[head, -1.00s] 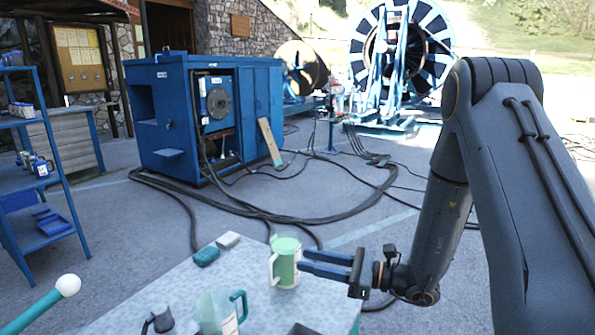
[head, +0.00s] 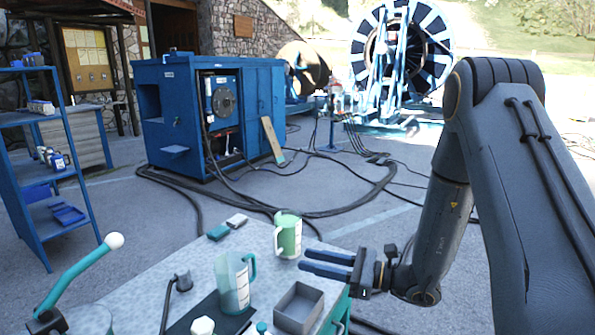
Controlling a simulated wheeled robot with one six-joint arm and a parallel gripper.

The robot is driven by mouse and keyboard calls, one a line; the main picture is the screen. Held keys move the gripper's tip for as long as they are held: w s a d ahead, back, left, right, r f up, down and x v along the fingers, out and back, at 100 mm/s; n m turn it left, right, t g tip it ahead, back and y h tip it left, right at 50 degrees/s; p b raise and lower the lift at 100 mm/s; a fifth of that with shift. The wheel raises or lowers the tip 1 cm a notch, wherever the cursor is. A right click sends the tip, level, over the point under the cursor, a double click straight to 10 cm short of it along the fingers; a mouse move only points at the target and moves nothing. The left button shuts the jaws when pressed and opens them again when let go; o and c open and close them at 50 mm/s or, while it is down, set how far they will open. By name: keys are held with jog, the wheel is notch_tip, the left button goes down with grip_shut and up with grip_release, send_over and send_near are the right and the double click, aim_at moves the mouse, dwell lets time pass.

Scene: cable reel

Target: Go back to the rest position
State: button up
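My gripper (head: 303,260) is at the end of my dark arm, right of centre in the head view. Its two blue fingers point left with a gap between them, and nothing shows in the gap. A light green mug (head: 288,235) with a white patch stands upright on the grey tabletop (head: 190,255), just above and left of the fingertips in the picture. I see a gap between the mug and the fingers.
A teal lever (head: 75,275) rises at left. Beyond are blue shelves (head: 40,165), a blue machine (head: 180,120) and floor cables.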

jog(key=s+d+f+n+g+h+b, duration=0.1)
jog(key=s+f+n+g+h+b, duration=0.35)
jog(key=s, duration=0.45)
jog(key=s+f+n+g+h+b, duration=0.1)
jog(key=s+f+n+g+h, duration=0.2)
jog(key=s+n+g, duration=0.35)
jog(key=s+d+f+n+t+h+b, duration=0.2)
jog(key=d+n+t+h+b, duration=0.2)
jog(key=d+n+h, duration=0.5)
jog(key=d+n+t, duration=0.1)
jog(key=d, duration=0.4)
jog(key=shift+s+d+f+n+b, duration=0.15)
jog(key=shift+d+f+n+b, duration=0.15)
jog(key=shift+f+n, duration=0.1)
jog(key=shift+h, duration=0.25)
